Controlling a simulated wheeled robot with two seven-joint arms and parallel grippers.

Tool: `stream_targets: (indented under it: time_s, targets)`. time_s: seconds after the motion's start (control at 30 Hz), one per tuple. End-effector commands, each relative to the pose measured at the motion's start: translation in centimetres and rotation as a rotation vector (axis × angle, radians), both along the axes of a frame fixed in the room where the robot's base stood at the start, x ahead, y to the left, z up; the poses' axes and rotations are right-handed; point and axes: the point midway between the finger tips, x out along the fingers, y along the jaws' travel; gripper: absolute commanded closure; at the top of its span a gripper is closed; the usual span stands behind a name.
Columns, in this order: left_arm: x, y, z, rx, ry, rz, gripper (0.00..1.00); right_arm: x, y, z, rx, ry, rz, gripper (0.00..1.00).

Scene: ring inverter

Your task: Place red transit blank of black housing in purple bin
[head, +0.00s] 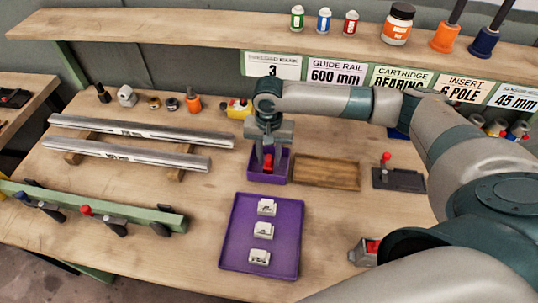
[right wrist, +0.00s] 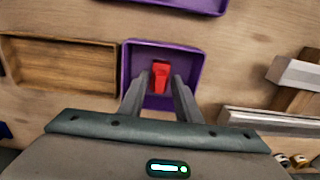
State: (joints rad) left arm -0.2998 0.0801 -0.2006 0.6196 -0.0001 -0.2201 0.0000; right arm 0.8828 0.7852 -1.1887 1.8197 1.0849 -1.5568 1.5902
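The red blank (head: 268,161) is in the small purple bin (head: 252,178), below my right gripper. It also shows in the right wrist view as a red block (right wrist: 161,74) inside the bin (right wrist: 126,72). My right gripper (right wrist: 160,80) points down into the bin with its fingers apart, one on each side of the red block, with gaps visible. In the head view my right gripper (head: 268,158) partly hides the bin and the blank. I cannot clearly identify the black housing. My left gripper is not in view.
A wooden tray (head: 326,172) stands right of the bin. A black fixture with a red knob (head: 400,179) is farther right. A purple tray (head: 231,235) with white parts lies in front. A grey piece with red (head: 364,251) sits near my arm. Metal rails (head: 128,153) lie left.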

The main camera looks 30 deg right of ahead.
Motion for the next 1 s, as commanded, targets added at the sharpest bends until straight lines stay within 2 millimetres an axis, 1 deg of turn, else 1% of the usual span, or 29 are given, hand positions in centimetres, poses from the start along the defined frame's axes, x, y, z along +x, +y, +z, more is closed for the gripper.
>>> stream_targets:
  time_s: [0.37, 0.47, 0.67, 1.0]
  targets:
    - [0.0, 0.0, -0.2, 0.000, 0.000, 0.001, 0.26, 0.0, 0.0, 0.1, -0.001, -0.001, 0.000, 0.70]
    - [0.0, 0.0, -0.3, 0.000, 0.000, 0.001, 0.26, 0.0, 0.0, 0.6, -0.001, -0.001, 0.000, 0.70]
    - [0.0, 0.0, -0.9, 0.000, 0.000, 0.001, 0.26, 0.1, 0.0, 2.8, 0.001, -0.003, 0.000, 0.70]
    - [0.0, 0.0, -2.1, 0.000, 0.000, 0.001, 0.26, 0.1, 0.0, 8.8, 0.001, -0.003, 0.000, 0.70]
